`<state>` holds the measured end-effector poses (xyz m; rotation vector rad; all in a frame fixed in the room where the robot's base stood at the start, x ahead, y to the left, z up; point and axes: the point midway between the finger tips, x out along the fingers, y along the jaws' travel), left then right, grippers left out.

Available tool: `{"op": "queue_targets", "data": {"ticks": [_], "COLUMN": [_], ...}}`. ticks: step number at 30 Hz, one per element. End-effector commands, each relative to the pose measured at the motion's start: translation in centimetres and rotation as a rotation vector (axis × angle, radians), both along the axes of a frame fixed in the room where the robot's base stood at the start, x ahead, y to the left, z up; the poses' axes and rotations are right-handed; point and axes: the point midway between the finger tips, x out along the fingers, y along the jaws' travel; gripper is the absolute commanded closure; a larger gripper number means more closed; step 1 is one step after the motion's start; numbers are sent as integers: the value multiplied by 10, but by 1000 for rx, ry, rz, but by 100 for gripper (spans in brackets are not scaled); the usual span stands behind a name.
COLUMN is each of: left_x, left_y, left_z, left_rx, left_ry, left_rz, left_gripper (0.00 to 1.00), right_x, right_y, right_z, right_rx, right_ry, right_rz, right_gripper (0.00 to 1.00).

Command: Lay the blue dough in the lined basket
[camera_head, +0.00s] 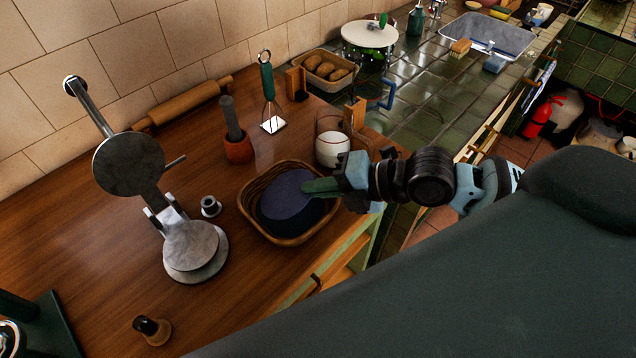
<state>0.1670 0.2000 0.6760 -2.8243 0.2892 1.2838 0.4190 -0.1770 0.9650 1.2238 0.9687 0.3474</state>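The blue dough (287,193) is a dull blue-violet round at the mouth of the wicker basket (246,203). A dark liner (290,228) shows below the dough inside the basket. I cannot tell whether the dough rests on the liner or is just above it. My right gripper (315,187) comes in from the right over the basket's rim, its green fingers at the dough's right edge. The fingers overlap in this view, so their gap and any grip on the dough are hidden. My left gripper is out of view.
A metal press (190,245) stands left of the basket, with a small metal cup (210,206) between. Bare wooden counter (90,240) lies at the left.

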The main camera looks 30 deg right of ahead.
Motion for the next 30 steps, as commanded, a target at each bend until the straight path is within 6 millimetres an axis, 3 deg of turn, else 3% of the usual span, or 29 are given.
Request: {"op": "queue_targets", "data": {"ticks": [10,16,30], "left_x": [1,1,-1], "left_y": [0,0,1], "left_z": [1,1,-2], "left_rx": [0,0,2], "left_ry": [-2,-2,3], "left_rz": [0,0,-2], "left_gripper": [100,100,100], "right_x": [0,0,-4], "right_y": [0,0,-7], "right_z": [1,1,3], "right_rx": [1,1,-1], "right_ry": [-1,-1,0], "right_rz": [0,0,-2], "right_gripper": [100,72,72]}}
